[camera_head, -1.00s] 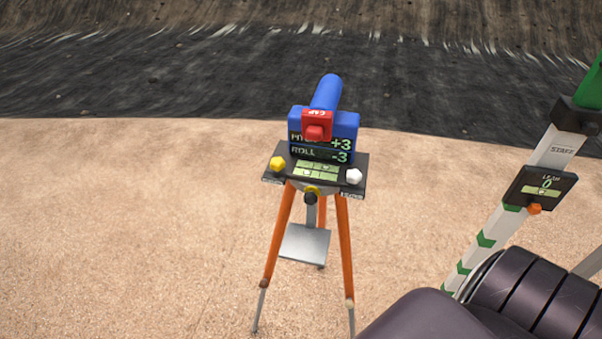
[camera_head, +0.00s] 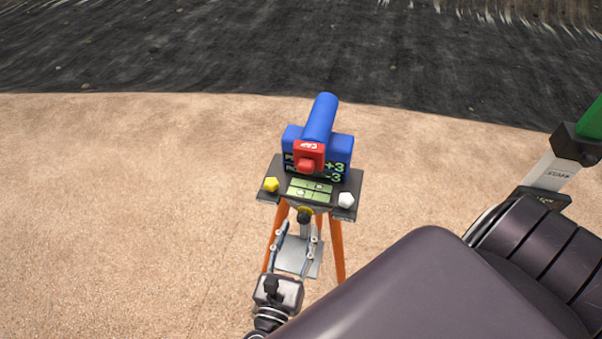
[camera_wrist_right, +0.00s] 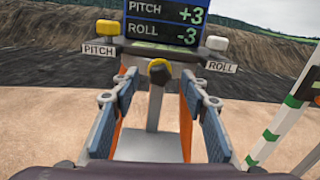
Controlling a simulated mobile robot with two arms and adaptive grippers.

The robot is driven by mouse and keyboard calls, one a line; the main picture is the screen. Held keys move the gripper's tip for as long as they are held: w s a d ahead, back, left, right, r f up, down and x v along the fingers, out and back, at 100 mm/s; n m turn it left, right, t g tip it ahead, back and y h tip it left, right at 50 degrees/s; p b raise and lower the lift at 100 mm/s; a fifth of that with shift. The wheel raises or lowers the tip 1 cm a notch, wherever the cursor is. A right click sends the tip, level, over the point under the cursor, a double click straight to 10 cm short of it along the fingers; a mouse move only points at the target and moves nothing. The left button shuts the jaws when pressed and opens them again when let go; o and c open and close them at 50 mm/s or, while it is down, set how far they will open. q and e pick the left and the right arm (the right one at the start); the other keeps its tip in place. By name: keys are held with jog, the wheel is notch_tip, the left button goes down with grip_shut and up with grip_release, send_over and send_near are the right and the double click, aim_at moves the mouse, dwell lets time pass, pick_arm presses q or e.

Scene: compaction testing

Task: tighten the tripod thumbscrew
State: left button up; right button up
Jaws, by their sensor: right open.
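The tripod (camera_head: 337,250) has orange legs and stands on the sandy ground. A blue instrument (camera_head: 320,130) with a red cap sits on its dark head plate (camera_head: 328,209). A thumbscrew, black with a yellow collar (camera_head: 304,215), is under the front of the plate; it also shows in the right wrist view (camera_wrist_right: 158,72). My right gripper (camera_head: 297,235) is open and empty just in front of and below the thumbscrew, fingers pointing at the tripod. In the right wrist view the thumbscrew is ahead, between the spread fingers, apart from them. My left gripper is out of view.
A yellow pitch knob (camera_head: 271,185) and a white roll knob (camera_head: 346,200) sit on the plate's corners. The display reads +3 and -3. A grey plate (camera_head: 296,254) hangs between the legs. A staff (camera_head: 549,172) stands at right. Ground at left is clear.

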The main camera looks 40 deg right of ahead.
aim_at(302, 222)
jog(key=x, duration=0.2)
jog(key=shift+w+d+f, duration=0.1)
jog(key=shift+w+d, duration=0.15)
jog(key=shift+d, duration=0.1)
jog(key=shift+w+d+f, duration=0.15)
jog(key=shift+w+d, duration=0.1)
jog(key=shift+d, duration=0.05)
jog(key=shift+s+a, duration=0.15)
jog(key=shift+c, duration=1.1)
jog(key=c, duration=0.5)
grip_shut()
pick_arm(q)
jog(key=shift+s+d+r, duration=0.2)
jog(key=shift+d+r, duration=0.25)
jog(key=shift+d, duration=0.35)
